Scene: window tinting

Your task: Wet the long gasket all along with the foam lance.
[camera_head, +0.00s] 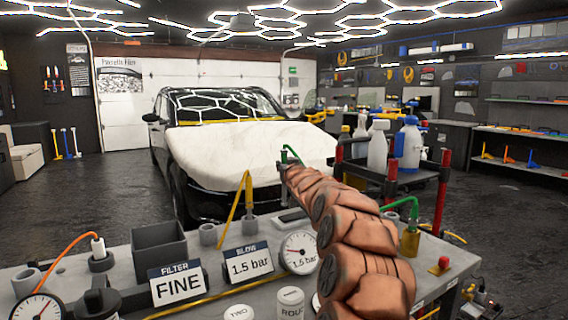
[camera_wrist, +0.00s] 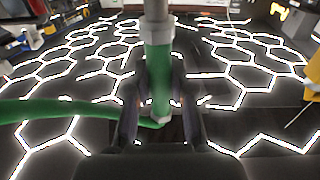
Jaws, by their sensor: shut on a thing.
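My gripper (camera_wrist: 160,115) is shut on the green foam lance (camera_wrist: 160,85), which stands between the two fingers in the wrist view. In the head view a green piece (camera_head: 290,151) shows at the tip of my copper-coloured arm, in front of the covered car; the fingers are too small to make out there. A yellow strip (camera_head: 232,122) lies along the base of the windscreen; I cannot tell whether it is the long gasket.
The black car (camera_head: 180,180) has a white cover (camera_head: 255,150) over its bonnet. A grey bench (camera_head: 225,268) in front carries gauges, signs and a yellow lance (camera_head: 248,195) in a holder. A bottle cart (camera_head: 395,177) stands at right. The floor at left is clear.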

